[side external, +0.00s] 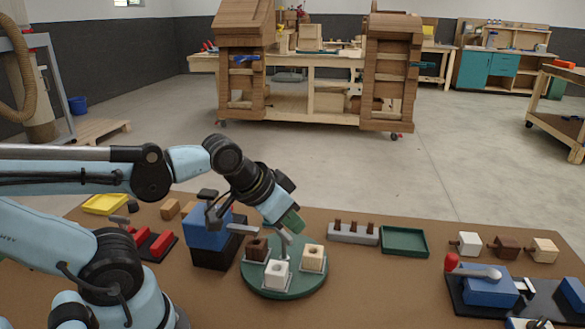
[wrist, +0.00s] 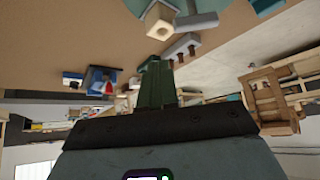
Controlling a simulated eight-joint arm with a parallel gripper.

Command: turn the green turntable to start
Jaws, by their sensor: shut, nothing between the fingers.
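The green turntable (side external: 305,286) is a round disc on the brown table in the side view. It carries a dark brown block (side external: 257,249), a white block (side external: 277,274) and a pale wood block (side external: 313,258), with a grey post (side external: 284,242) near its middle. My gripper (side external: 292,222) is shut and empty, with green fingers tilted down just above the post; I cannot tell whether they touch it. In the wrist view, the shut fingers (wrist: 157,85) show at centre, the pale block (wrist: 160,22) is beyond them, and only an edge of the turntable (wrist: 142,5) shows.
A blue and black machine (side external: 208,240) stands close left of the turntable. A grey peg rack (side external: 353,234) and green tray (side external: 404,240) lie behind right. A blue vise (side external: 488,288) with a red knob is at right. Bare table lies between turntable and vise.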

